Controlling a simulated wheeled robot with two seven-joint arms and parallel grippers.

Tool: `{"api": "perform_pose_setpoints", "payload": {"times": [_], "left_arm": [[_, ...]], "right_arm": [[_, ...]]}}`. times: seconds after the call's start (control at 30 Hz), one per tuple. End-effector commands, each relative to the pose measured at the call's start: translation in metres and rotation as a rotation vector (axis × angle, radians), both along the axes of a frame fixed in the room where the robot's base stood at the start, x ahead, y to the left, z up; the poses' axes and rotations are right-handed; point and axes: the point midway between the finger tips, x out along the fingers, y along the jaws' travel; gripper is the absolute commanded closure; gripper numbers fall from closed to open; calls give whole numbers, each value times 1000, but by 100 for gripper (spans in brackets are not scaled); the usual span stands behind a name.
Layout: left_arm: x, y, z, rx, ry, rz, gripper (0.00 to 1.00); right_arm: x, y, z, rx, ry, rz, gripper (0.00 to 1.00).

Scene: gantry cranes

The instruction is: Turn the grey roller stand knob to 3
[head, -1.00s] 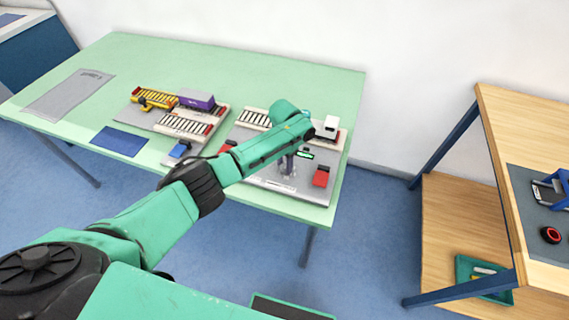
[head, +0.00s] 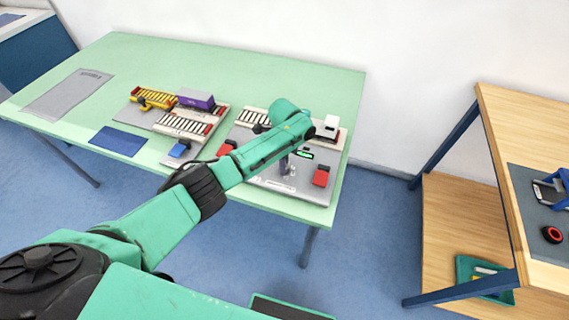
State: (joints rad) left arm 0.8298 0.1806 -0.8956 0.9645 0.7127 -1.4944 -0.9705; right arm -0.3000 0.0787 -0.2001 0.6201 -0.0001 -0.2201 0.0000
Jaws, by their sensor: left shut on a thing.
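The grey roller stand (head: 325,192) is a grey board with white rollers (head: 250,115) near the right end of the green table. My left arm reaches over it from the left and hides much of its middle. My left gripper (head: 287,168) points down at the front part of the board, between two red blocks. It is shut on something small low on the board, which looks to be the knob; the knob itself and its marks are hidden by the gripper. The number it points to cannot be read. My right gripper is not in view.
A second board with yellow and white rollers and a purple block (head: 195,98) stands to the left. A red block (head: 321,176) is close right of my gripper, and a white box (head: 328,128) is behind. A wooden shelf table (head: 510,130) stands at right.

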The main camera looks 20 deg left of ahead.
Motion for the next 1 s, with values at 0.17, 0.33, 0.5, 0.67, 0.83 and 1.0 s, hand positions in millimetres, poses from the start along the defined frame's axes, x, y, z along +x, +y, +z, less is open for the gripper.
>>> {"api": "perform_pose_setpoints", "payload": {"times": [0.17, 0.33, 0.5, 0.67, 0.83, 1.0], "left_arm": [[1, 0, 1, -1, -3, -147, 100], [1, 0, 1, 0, -3, -258, 100], [1, 0, 1, 0, -3, -333, 100], [1, 0, 1, 0, -3, -370, 100], [1, 0, 2, 0, -4, -383, 100], [1, 0, 2, 0, -4, -384, 100]], "right_arm": [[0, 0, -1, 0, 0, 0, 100], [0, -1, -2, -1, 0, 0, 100], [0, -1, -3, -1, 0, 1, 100], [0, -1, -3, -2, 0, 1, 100], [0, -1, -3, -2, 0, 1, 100], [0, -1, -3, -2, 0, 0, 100]]}}
